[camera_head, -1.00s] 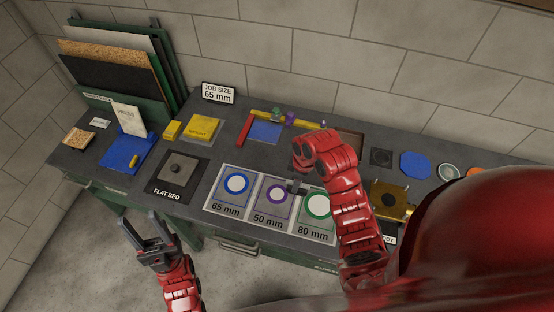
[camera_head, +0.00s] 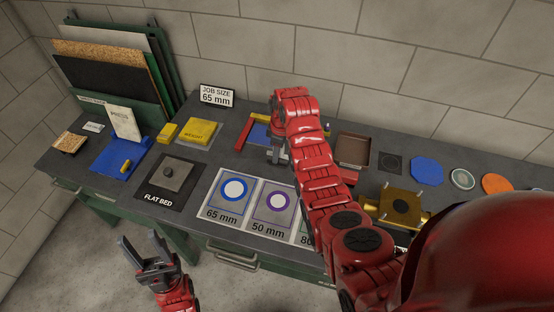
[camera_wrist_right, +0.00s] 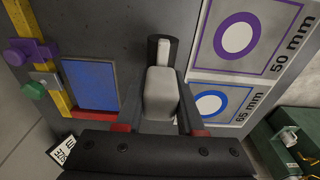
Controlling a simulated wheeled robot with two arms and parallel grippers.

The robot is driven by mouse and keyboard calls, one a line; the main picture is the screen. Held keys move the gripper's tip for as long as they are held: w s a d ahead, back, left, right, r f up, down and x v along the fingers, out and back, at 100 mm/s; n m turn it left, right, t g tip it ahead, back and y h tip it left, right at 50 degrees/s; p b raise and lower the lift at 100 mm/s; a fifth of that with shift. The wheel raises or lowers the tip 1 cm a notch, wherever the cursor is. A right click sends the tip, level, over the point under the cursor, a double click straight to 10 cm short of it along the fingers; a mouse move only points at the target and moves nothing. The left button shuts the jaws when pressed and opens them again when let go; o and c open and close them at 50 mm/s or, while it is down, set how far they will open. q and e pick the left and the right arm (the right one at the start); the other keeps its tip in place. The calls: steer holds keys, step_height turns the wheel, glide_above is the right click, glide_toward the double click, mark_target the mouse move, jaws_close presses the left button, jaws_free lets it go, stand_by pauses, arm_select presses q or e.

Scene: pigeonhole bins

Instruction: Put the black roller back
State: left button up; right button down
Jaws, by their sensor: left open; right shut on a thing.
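My right gripper (camera_wrist_right: 163,118) is shut on a pale grey block-shaped handle (camera_wrist_right: 160,95) in the right wrist view. A black cylinder, the black roller (camera_wrist_right: 172,50), shows at the far end of this handle. In the head view the right gripper (camera_head: 275,155) hangs over the bench just in front of the blue square (camera_head: 258,133). The roller cannot be made out there, and its height above the bench is unclear. My left gripper (camera_head: 148,258) is open and empty, off the bench's front edge.
Mats marked 65 mm (camera_head: 216,215) and 50 mm (camera_head: 263,227) lie in front; my right arm partly covers the 80 mm one. A yellow bar (camera_wrist_right: 57,78) with purple and green knobs borders the blue square. A brown tray (camera_head: 372,143) sits to the right.

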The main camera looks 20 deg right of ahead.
steer(key=shift+w+f+p, duration=0.1)
steer(key=shift+f+p, duration=1.1)
steer(key=shift+f, duration=0.75)
steer(key=c, duration=0.5)
jaws_free()
